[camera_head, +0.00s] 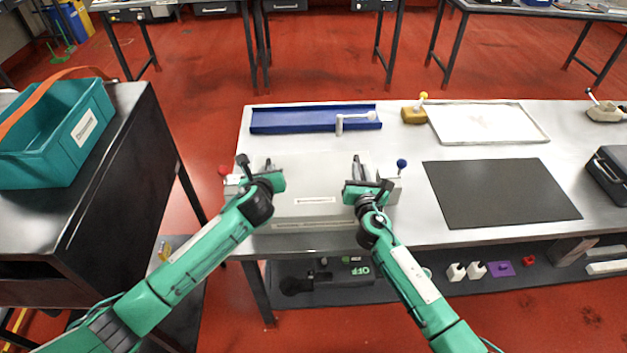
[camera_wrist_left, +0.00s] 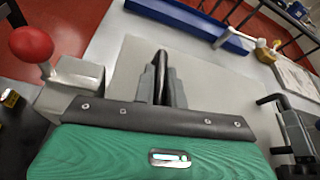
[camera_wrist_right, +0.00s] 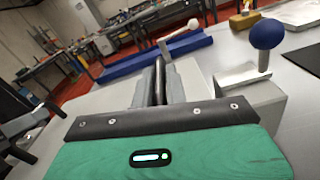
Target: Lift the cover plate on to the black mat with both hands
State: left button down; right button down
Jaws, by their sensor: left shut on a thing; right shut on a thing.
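The cover plate (camera_head: 312,182) is a pale grey panel with small labels, lying at the left part of the bench; it also shows in the left wrist view (camera_wrist_left: 210,92). My left gripper (camera_head: 270,168) is shut on a dark handle at the plate's left side, seen close in the left wrist view (camera_wrist_left: 162,80). My right gripper (camera_head: 357,166) is shut on the handle at the right side, also in the right wrist view (camera_wrist_right: 160,82). The fingers mostly hide both handles. The black mat (camera_head: 500,193) lies flat and bare to the right.
A red-knobbed clamp (camera_head: 226,172) stands left of the plate and a blue-knobbed clamp (camera_head: 400,168) right of it, towards the mat. A blue tray (camera_head: 300,118) lies behind the plate. A yellow block (camera_head: 413,115) and white framed panel (camera_head: 490,122) are behind the mat. A black case (camera_head: 610,172) is at right.

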dwell(0.4)
pick_arm(q)
jog(key=shift+w+r, duration=0.1)
jog(key=shift+r, duration=0.1)
pick_arm(e)
jog(key=shift+w+r, duration=0.1)
jog(key=shift+r, duration=0.15)
pick_arm(q)
jog(key=shift+r, duration=0.1)
pick_arm(e)
jog(key=shift+r, duration=0.1)
